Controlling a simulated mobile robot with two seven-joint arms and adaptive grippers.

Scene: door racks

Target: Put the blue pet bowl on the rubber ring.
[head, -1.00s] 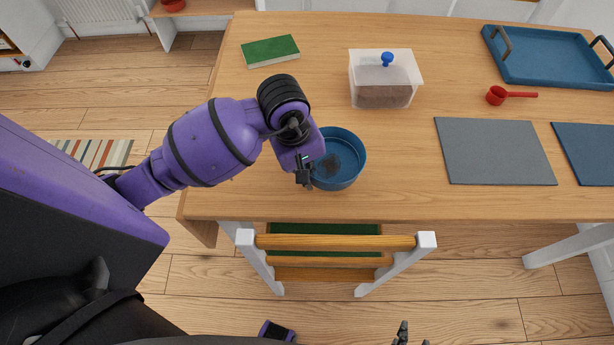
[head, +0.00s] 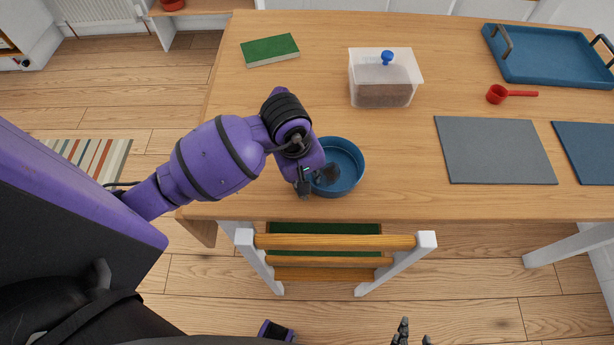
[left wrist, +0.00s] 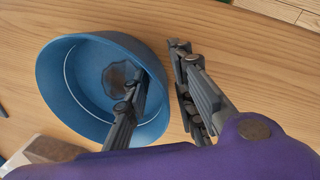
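The blue pet bowl (head: 352,182) stands upright on the table near its front edge, with a dark patch on its floor in the left wrist view. My left gripper (head: 314,181) is at the bowl's near-left rim. In the left wrist view, my left gripper (left wrist: 158,66) is open, with one finger inside the bowl (left wrist: 62,98) and the other outside; the wall lies between them with a gap visible. My right gripper (head: 413,334) shows only its fingertips at the bottom edge, apart and empty. I cannot make out a rubber ring in either view.
A clear container with a blue knob (head: 385,78), a green book (head: 270,50), a red scoop (head: 498,95), a grey mat (head: 495,150), a blue mat (head: 590,153) and a blue tray (head: 548,72) are on the table. A chair (head: 335,242) stands at the front edge.

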